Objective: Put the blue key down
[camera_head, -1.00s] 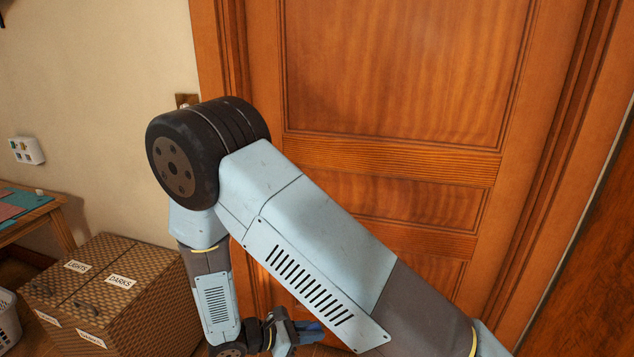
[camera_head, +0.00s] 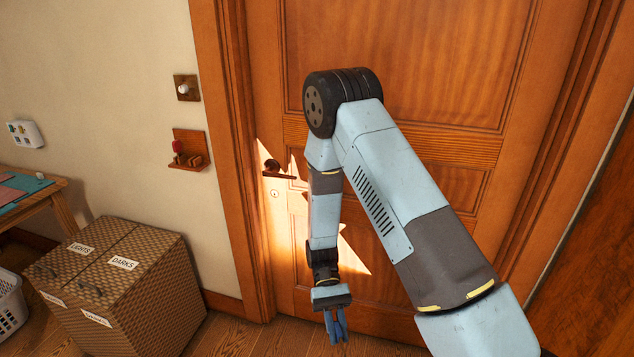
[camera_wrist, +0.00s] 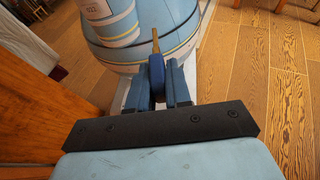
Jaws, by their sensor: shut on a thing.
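My gripper (camera_head: 337,326) points down in front of the door, at the lower middle of the head view. In the wrist view my gripper (camera_wrist: 158,88) is shut on the blue key (camera_wrist: 157,74). The key has a blue handle between the fingers, and its brass-coloured shaft sticks out past the fingertips. In the head view the key cannot be told apart from the blue fingers.
A wooden door (camera_head: 400,150) has a dark handle (camera_head: 279,170) and a keyhole below it. A small wall rack (camera_head: 188,152) holds a red-handled item. A wicker hamper (camera_head: 130,290) and a wooden table (camera_head: 30,195) stand at left. Floor shows between hamper and door.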

